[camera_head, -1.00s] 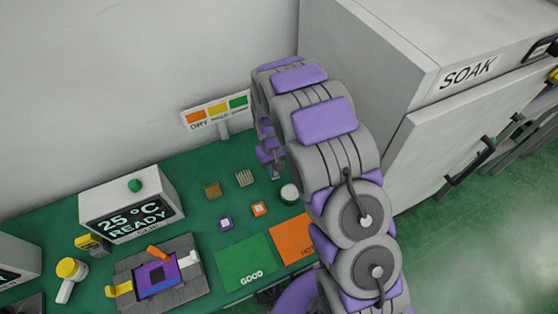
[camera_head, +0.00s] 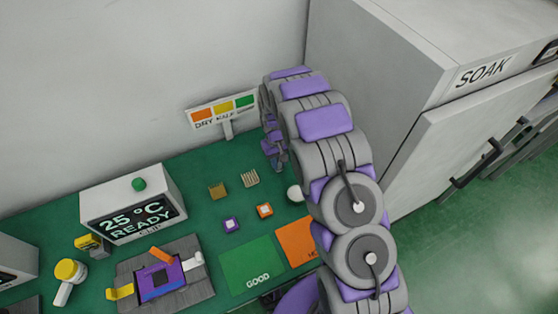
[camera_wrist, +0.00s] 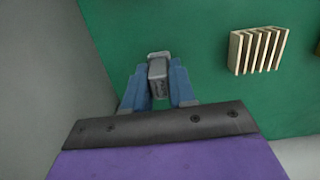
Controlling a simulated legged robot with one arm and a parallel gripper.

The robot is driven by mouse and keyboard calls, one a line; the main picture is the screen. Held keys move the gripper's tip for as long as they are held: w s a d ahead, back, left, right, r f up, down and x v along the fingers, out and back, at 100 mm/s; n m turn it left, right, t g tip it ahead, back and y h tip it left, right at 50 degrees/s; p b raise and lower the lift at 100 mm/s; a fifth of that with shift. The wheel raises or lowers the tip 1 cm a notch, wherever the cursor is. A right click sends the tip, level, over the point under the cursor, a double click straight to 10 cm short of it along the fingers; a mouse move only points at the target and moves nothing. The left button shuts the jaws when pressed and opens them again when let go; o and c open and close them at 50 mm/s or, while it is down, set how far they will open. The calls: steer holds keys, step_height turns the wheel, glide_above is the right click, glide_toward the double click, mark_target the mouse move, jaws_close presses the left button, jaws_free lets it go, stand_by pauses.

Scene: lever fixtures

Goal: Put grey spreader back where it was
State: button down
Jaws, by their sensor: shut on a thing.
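My gripper (camera_wrist: 159,88) is shut on the grey spreader (camera_wrist: 159,72), a small grey block-like piece between the two blue fingers in the wrist view. Green table surface shows around it. I cannot tell whether the spreader touches the table. In the head view my gripper (camera_head: 279,165) is at the back right of the green table, near the wall, mostly hidden by my arm; the spreader is hard to make out there.
A slatted beige block (camera_wrist: 256,50) lies right of my gripper in the wrist view. In the head view, a brass-coloured block (camera_head: 218,191), a white round item (camera_head: 295,193), a colour sign (camera_head: 223,112) and the SOAK cabinet (camera_head: 400,70) are around. Green table between blocks is clear.

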steer(key=c, duration=1.3)
jaws_free()
steer(key=shift+a, duration=0.1)
steer(key=o, duration=0.3)
steer(key=shift+d, duration=0.45)
steer(key=shift+o, duration=0.3)
steer(key=shift+d+r, duration=0.1)
steer(key=shift+d, duration=0.4)
steer(key=shift+a+r, duration=0.15)
steer(key=shift+a, duration=0.2)
step_height(320, 180, up, 11)
steer(key=w+p, duration=0.1)
steer(key=p, duration=0.1)
steer(key=s+d+r+m, duration=0.1)
steer(key=s+d+r, duration=0.4)
steer(key=r, duration=0.4)
steer(key=s+d+r+m, duration=0.1)
steer(key=s+d+r, duration=0.2)
steer(key=s+r, duration=0.55)
steer(key=s+d+r+m, duration=0.1)
steer(key=s, duration=1.2)
steer(key=s+d+r+m, duration=0.1)
steer(key=s+d+r, duration=0.1)
steer(key=s, duration=1.2)
steer(key=shift+s+d+r+m+g+y, duration=0.2)
steer(key=shift+s+m+g+y, duration=0.1)
steer(key=shift+g, duration=0.1)
